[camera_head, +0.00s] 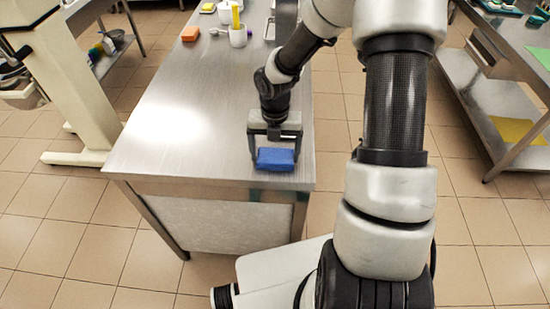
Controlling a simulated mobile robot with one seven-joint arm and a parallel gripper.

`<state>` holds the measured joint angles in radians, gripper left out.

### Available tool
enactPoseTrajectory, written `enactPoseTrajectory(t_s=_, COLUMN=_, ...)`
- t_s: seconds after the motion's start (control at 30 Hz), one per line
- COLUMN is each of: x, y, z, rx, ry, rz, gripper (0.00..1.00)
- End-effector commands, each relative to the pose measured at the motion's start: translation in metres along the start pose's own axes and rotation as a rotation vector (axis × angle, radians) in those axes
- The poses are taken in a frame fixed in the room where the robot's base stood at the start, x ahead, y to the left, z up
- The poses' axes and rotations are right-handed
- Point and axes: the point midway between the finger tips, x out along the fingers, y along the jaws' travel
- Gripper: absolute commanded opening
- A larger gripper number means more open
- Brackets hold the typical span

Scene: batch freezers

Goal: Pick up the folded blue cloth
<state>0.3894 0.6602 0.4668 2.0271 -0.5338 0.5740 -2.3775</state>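The folded blue cloth (275,160) lies near the front right corner of the steel table (150,150). My gripper (275,152) is over it, pointing down, with one finger on the left side of the cloth and the other on the right side. The fingers are spread about the cloth's width. I cannot tell whether they touch the cloth or only stand beside it. The cloth appears to rest on the tabletop.
The tabletop left of the cloth is clear. Another steel table (520,35) stands at the right. A beige machine (65,80) stands at the left.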

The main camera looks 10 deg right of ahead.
Motion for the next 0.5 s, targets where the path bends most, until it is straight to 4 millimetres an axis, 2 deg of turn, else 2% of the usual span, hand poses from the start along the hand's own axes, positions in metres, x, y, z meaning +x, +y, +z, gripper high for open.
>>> enactPoseTrajectory(t_s=0.07, x=0.000, y=0.000, z=0.000, rx=0.000, ry=0.000, rz=0.000, gripper=0.64)
enactPoseTrajectory(t_s=0.33, x=-0.004, y=0.000, z=0.001, rx=0.001, ry=-0.001, rz=0.000, gripper=0.63)
enactPoseTrajectory(t_s=0.5, x=-0.029, y=-0.001, z=0.001, rx=0.002, ry=-0.004, rz=0.001, gripper=0.63)
